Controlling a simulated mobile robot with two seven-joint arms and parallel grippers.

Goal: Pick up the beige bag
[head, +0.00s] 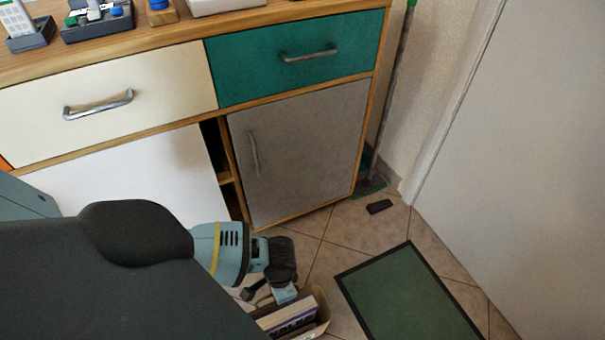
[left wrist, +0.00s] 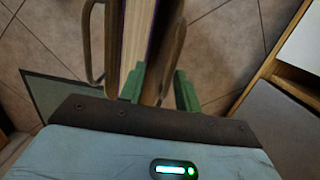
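The beige bag (head: 323,319) stands on the floor at the bottom of the head view, partly cut off by the frame edge and partly hidden by my left arm. Books or boxes (head: 288,318) fill it. In the left wrist view one bag handle (left wrist: 86,45) loops up at the left, and another tan strip of handle or rim (left wrist: 170,50) runs down between my fingers. My left gripper (left wrist: 160,92) has two green fingers spread apart, one on each side of that strip, with gaps visible. My right gripper is not in view.
A cabinet stands behind the bag, with a grey door (head: 300,150), a teal drawer (head: 300,60) and a cream drawer (head: 110,100). A green mat (head: 410,300) lies right of the bag. A small black object (head: 379,207) lies on the tiles near the white door (head: 530,170).

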